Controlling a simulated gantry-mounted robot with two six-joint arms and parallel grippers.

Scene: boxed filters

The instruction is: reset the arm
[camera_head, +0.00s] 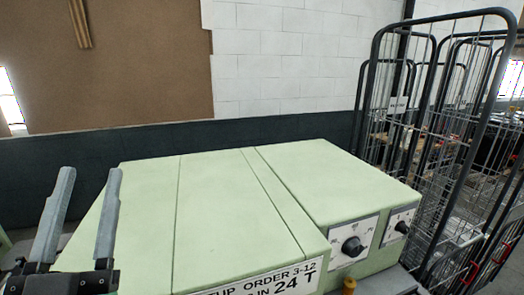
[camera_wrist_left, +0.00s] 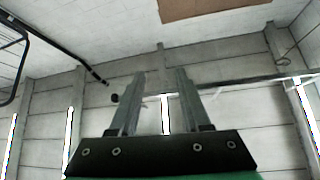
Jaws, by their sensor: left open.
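My left gripper (camera_head: 90,173) is at the lower left of the head view, with its two grey fingers pointing up and standing apart. It is open, and nothing shows between the fingers. In the left wrist view the same gripper (camera_wrist_left: 160,74) shows two spread fingers against a pale panelled wall and ceiling, with no object near them. In the head view the fingers overlap the left edge of a pale green machine; I cannot tell the gap between them. My right gripper is in neither view.
The green machine (camera_head: 225,200) fills the lower middle, with black knobs (camera_head: 352,247) and a printed label (camera_head: 275,280) on its front. Tall wire cage trolleys (camera_head: 440,140) stand at the right. A brown board (camera_head: 120,70) hangs on the white brick wall (camera_head: 290,60) behind.

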